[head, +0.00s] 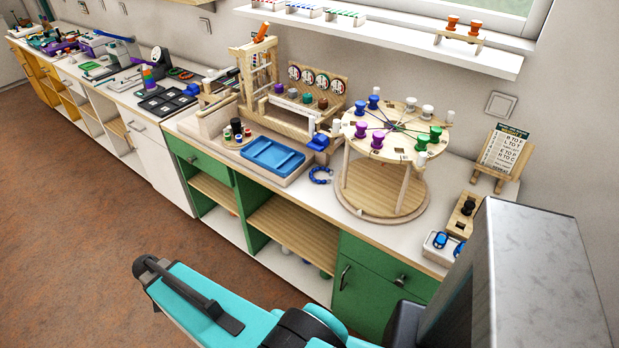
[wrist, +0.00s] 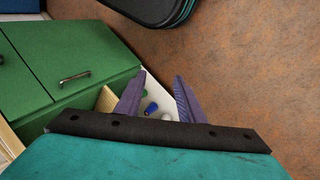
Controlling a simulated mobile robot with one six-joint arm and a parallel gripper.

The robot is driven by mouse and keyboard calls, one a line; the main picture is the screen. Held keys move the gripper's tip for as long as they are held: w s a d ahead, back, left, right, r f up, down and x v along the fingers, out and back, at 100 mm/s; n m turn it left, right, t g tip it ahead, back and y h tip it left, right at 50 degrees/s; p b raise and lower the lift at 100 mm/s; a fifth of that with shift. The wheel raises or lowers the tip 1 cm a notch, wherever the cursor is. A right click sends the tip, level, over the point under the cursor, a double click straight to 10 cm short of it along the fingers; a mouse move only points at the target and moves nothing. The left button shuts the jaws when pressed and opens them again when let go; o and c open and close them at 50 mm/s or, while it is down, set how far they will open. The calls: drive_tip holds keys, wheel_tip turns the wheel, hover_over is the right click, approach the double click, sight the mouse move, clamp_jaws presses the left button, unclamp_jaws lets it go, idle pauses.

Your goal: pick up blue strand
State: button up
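The blue strand (head: 320,175) lies in a curved, open loop on the white countertop in the head view. It is between the blue tray's right side and the round wooden stand. It cannot be made out in the wrist view. My gripper (wrist: 160,76) shows two purple fingers spread apart with nothing between them in the wrist view. It is away from the strand, looking down toward the floor and the lower cabinet. The fingers do not show in the head view, where my teal arm is low in front of the counter.
A blue tray (head: 272,157) and a wooden frame (head: 259,73) stand left of the strand. The round stand (head: 382,206) with colored spools is close on its right. Green cabinet doors (head: 376,284) are below. Small blue and white items lie low beyond my fingers in the wrist view.

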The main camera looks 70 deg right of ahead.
drive_tip(key=d+r+m, duration=0.4)
drive_tip(key=d+r, duration=0.5)
drive_tip(key=d, duration=0.3)
drive_tip(key=d+r+m, duration=0.3)
drive_tip(key=d+r, duration=0.5)
drive_tip(key=d, duration=0.4)
drive_tip(key=s+d+r+m+h, duration=0.1)
drive_tip(key=s+d+r+m, duration=0.4)
drive_tip(key=s+d+r, duration=1.1)
drive_tip(key=shift+s+d+r+m+t, duration=0.3)
drive_tip(key=shift+d+m, duration=0.1)
drive_tip(key=shift+d, duration=0.55)
drive_tip(key=shift+f, duration=0.1)
drive_tip(key=shift+p+x, duration=0.85)
drive_tip(key=shift+x, duration=3.4)
drive_tip(key=shift+w+d+f, duration=0.1)
drive_tip(key=shift+d, duration=0.05)
